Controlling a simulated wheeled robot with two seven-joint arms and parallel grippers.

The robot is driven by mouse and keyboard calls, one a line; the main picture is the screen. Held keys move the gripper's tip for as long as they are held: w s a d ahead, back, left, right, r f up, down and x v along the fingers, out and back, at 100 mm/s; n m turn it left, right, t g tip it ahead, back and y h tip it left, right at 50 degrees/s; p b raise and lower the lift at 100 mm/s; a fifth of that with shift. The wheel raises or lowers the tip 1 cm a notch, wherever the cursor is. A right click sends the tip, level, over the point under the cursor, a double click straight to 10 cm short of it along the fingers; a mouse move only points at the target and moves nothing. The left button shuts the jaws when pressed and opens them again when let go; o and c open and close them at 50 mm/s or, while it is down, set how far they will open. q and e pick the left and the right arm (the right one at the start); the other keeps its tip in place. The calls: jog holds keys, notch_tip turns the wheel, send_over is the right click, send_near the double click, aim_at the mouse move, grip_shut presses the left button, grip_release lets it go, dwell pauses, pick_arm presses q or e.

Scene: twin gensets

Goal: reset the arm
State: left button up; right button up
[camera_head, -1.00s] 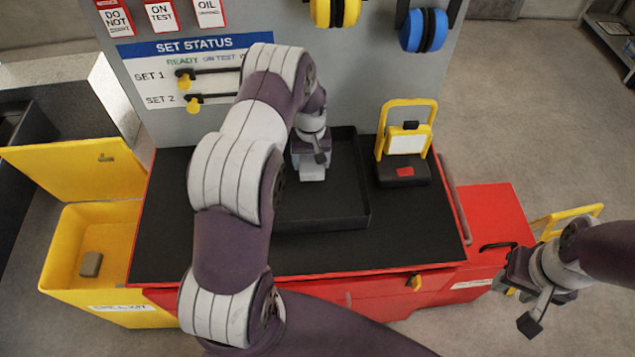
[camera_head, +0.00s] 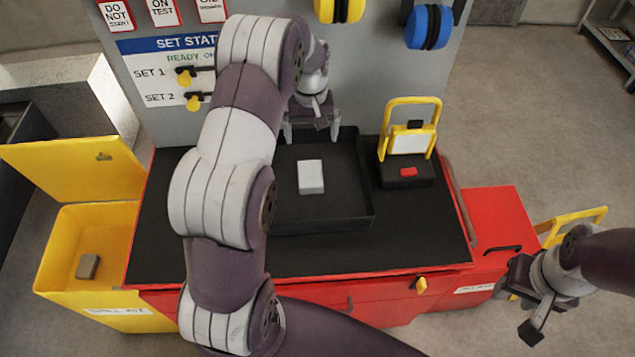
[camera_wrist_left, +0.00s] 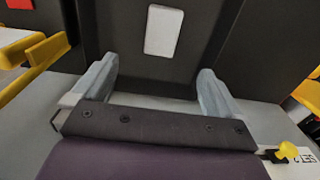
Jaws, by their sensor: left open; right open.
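My left gripper (camera_head: 311,133) is open and empty, above the back edge of the black tray. In the left wrist view its two pale fingers (camera_wrist_left: 155,90) stand wide apart with nothing between them. A white block (camera_head: 311,177) lies in the tray (camera_head: 345,220), in front of the gripper and apart from it. The block also shows in the left wrist view (camera_wrist_left: 163,30), beyond the fingertips. My right gripper (camera_head: 528,305) hangs open and empty at the right, by the red cabinet. My left arm covers the left part of the tray and part of the status board.
A black device with a yellow frame (camera_head: 405,170) stands right of the tray. A yellow bin (camera_head: 60,265) with a raised lid and a grey block (camera_head: 88,266) is at the left. Blue ear defenders (camera_head: 428,28) and the status board (camera_head: 165,75) are on the back panel.

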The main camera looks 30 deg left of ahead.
pick_arm(q)
notch_tip(320, 180, up, 2)
jog(key=shift+r, duration=0.2)
dwell(0.3)
jog(key=s+d+r+m, duration=0.1)
jog(key=s+d+m, duration=0.2)
jog(key=s+d, duration=0.3)
jog(key=s+d+r+m+t, duration=0.1)
jog(key=s+d+m, duration=0.2)
jog(key=s, duration=1)
jog(key=d, duration=0.3)
jog(key=shift+s+m, duration=0.3)
jog(key=shift+s, duration=0.05)
jog(key=shift+s, duration=0.15)
